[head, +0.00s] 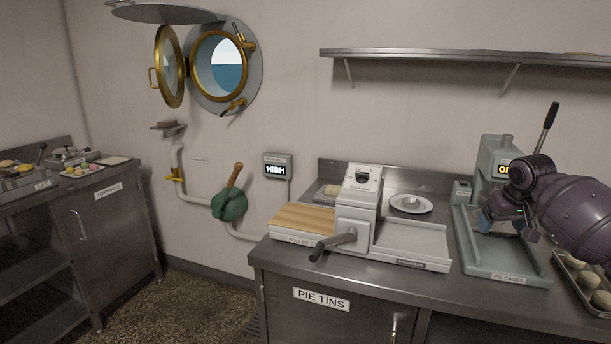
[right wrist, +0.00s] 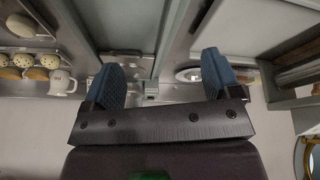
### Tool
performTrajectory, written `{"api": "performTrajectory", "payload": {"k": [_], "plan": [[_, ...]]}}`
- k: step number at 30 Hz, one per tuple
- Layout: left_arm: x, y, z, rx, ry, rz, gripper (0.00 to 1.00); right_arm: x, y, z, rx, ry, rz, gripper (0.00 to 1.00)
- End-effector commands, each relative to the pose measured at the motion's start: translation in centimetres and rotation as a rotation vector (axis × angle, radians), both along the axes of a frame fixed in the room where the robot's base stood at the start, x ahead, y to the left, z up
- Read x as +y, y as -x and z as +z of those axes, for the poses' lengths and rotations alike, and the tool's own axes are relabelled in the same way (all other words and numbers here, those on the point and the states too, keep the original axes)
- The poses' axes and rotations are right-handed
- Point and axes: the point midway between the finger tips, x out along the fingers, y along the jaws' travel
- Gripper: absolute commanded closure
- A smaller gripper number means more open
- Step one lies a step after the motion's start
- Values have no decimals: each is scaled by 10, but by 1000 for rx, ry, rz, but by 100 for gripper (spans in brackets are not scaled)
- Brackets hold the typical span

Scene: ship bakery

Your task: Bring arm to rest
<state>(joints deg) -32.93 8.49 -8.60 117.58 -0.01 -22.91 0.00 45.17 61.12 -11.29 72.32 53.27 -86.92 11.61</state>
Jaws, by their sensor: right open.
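My right arm, dark purple, comes in from the right edge of the head view. Its gripper (head: 503,221) is over the grey-green press labelled PIE CASES (head: 507,279), in front of the press's upright body. In the right wrist view the two blue fingers of the gripper (right wrist: 162,78) stand wide apart with nothing between them. Contact with the press cannot be told. My left gripper is in neither view.
A dough roller (head: 358,207) and a white plate (head: 411,204) stand on the steel counter left of the press. A tray of pale rounds (head: 586,281) lies right of it. A wall shelf (head: 450,57) runs above. Open floor (head: 190,305) lies left of the counter.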

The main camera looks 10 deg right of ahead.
Motion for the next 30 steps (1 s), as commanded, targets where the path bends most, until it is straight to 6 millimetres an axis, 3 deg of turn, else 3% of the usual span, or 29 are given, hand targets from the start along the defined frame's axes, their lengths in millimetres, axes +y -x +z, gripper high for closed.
{"api": "performTrajectory", "payload": {"k": [4,7,11,14,21,30], "plan": [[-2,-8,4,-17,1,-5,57,19,-29,20,-190,108,96,17],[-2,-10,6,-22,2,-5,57,43,-44,18,-309,174,179,17],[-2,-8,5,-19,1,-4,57,85,-53,-7,-456,243,304,17],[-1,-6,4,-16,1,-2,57,123,-46,-39,-564,279,403,17],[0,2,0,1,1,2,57,203,8,-114,-752,284,551,17],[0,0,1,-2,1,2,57,266,109,-185,-876,229,579,17]]}}
